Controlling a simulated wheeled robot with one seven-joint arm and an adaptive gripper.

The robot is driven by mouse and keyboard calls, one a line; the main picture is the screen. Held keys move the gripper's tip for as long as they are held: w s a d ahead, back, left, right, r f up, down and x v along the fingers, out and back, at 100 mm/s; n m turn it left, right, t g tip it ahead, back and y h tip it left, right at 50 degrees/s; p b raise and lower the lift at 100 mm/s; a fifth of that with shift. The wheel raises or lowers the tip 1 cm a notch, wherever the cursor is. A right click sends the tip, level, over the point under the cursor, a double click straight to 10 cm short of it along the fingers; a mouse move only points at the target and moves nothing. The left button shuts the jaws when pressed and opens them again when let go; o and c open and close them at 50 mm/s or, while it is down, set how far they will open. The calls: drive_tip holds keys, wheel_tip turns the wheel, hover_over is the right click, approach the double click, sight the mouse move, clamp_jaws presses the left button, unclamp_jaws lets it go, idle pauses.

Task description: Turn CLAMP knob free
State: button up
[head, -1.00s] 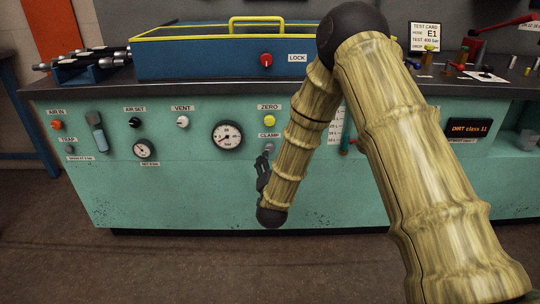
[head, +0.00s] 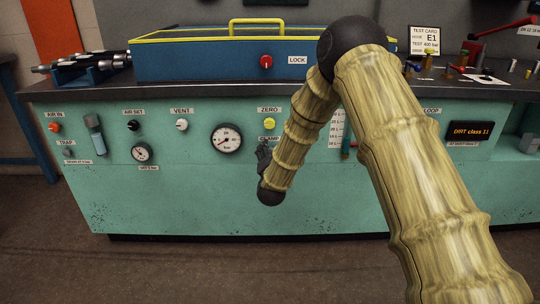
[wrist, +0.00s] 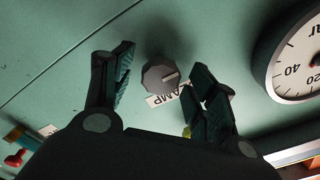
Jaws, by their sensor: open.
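The CLAMP knob (wrist: 160,76) is a grey faceted knob with a pale pointer line on the green panel. In the wrist view it sits between and just beyond the fingertips of my gripper (wrist: 155,82), which is open around empty space; I cannot tell whether either finger touches it. The CLAMP label (wrist: 160,99) beside it is partly covered by the right finger. In the head view my gripper (head: 263,158) is at the panel under the yellow ZERO knob (head: 269,124), hiding the CLAMP knob and part of its label.
A pressure gauge (head: 226,138) is close to the left of my gripper and also shows in the wrist view (wrist: 300,65). A red LOCK knob (head: 266,61) is on the blue tray (head: 190,60) above. The lower panel (head: 200,200) is bare.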

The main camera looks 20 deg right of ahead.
drive_tip(key=c, duration=1)
drive_tip(key=shift+c, duration=0.2)
drive_tip(key=shift+n+p, duration=0.3)
drive_tip(key=shift+p, duration=0.1)
drive_tip(key=shift+a+f+n+p, duration=0.1)
drive_tip(key=shift+n+p, duration=2.3)
drive_tip(key=shift+n, duration=1.9)
drive_tip(key=shift+a+n+p, duration=0.1)
drive_tip(key=shift+n+p, duration=2.25)
drive_tip(key=shift+n, duration=1.95)
